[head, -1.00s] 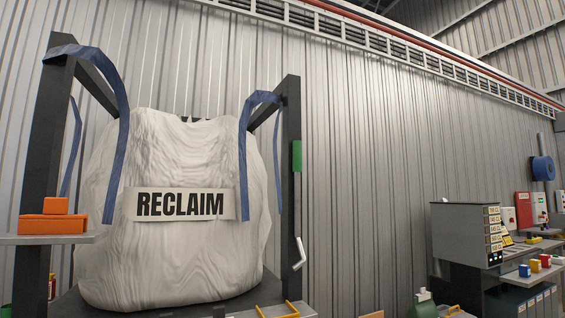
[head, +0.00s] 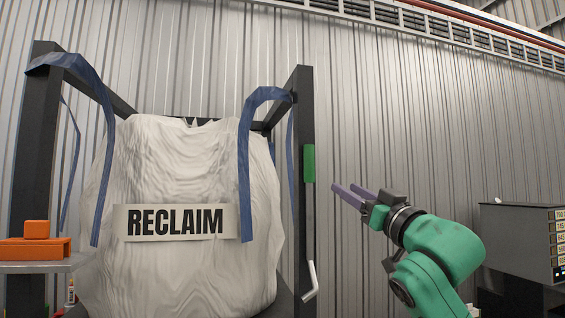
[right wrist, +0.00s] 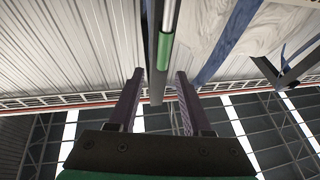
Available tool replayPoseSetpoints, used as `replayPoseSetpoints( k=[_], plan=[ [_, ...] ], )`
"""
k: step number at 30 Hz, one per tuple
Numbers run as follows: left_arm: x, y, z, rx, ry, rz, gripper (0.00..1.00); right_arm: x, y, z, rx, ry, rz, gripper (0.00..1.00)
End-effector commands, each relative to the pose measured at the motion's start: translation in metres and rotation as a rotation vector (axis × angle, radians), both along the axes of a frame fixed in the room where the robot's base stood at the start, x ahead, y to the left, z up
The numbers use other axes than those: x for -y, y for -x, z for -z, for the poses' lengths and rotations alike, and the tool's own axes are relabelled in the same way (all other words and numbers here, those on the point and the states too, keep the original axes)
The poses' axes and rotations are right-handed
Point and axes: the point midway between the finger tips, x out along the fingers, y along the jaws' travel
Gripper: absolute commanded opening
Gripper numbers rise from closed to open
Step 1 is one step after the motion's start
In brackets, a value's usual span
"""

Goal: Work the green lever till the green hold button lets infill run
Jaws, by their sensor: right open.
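A green upright piece (head: 309,163) is fixed to the right post of the bag frame; it also shows in the right wrist view (right wrist: 164,50). A bent pale metal handle (head: 310,280) sits lower on that post. I cannot tell which is the lever, and I make out no separate green hold button. My right gripper (head: 343,187) is open and empty, right of the post and slightly below the green piece. In the right wrist view, the post and green piece line up with the gap between my fingers (right wrist: 159,85), apparently beyond the tips. My left gripper is out of view.
A large white bag marked RECLAIM (head: 178,170) hangs by blue straps in the dark frame (head: 305,110). An orange box (head: 35,247) rests on a shelf at the left. A grey cabinet (head: 515,240) stands at the right. The corrugated wall is behind.

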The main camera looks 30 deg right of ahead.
Motion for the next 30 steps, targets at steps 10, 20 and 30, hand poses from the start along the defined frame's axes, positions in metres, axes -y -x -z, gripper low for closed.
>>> replayPoseSetpoints(
  k=[10, 20, 30],
  plan=[
    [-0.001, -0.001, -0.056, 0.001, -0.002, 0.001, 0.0, 0.002, -0.042, -0.041, 0.011, 0.006, -0.006, 0.49],
    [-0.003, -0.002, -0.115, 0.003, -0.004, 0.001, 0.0, 0.012, -0.115, -0.066, 0.013, 0.006, -0.006, 0.49],
    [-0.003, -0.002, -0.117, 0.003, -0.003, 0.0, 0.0, 0.013, -0.128, -0.062, 0.011, 0.012, -0.006, 0.49]
  ],
)
